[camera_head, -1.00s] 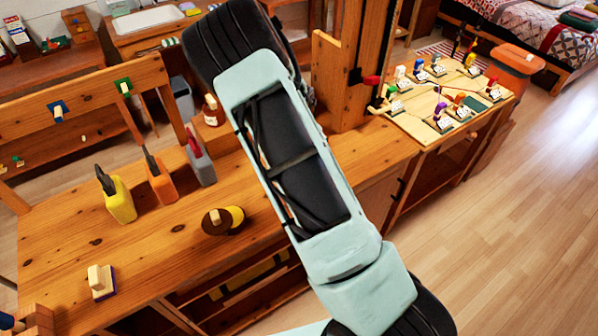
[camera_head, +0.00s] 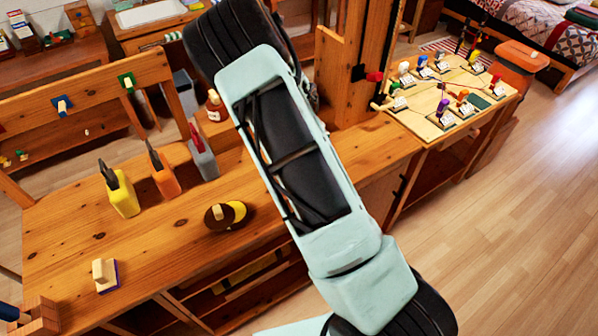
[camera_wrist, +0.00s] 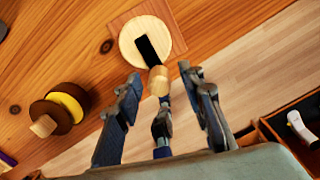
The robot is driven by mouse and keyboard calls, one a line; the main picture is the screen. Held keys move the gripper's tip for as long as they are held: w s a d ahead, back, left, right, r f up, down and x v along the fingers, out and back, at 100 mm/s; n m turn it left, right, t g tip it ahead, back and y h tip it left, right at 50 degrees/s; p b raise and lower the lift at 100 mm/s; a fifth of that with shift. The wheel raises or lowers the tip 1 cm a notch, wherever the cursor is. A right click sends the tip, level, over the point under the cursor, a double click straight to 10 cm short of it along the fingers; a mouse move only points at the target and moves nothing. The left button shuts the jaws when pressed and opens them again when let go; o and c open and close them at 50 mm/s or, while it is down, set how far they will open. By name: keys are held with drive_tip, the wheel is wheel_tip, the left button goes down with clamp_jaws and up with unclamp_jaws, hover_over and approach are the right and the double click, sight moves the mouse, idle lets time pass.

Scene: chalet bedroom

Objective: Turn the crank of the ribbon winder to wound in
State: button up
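In the wrist view a pale round wooden disc (camera_wrist: 133,45) on a square wooden plate carries a black crank arm (camera_wrist: 147,48) with a light wooden knob (camera_wrist: 158,82) at its end. This looks like the winder's crank. My gripper (camera_wrist: 164,92) is open, its fingers spread on either side below the knob, with another finger lower in the middle. I cannot tell whether any finger touches the knob. In the head view my arm hides the crank and gripper. A brown and yellow spool with a wooden peg (camera_head: 225,214) sits on the bench, also in the wrist view (camera_wrist: 66,104).
A wooden post (camera_head: 365,60) and a board with small coloured figures (camera_head: 445,95) stand to the right. Floor (camera_head: 500,230) is clear there.

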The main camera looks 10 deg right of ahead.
wheel_tip(320, 180, up, 12)
idle(0.6)
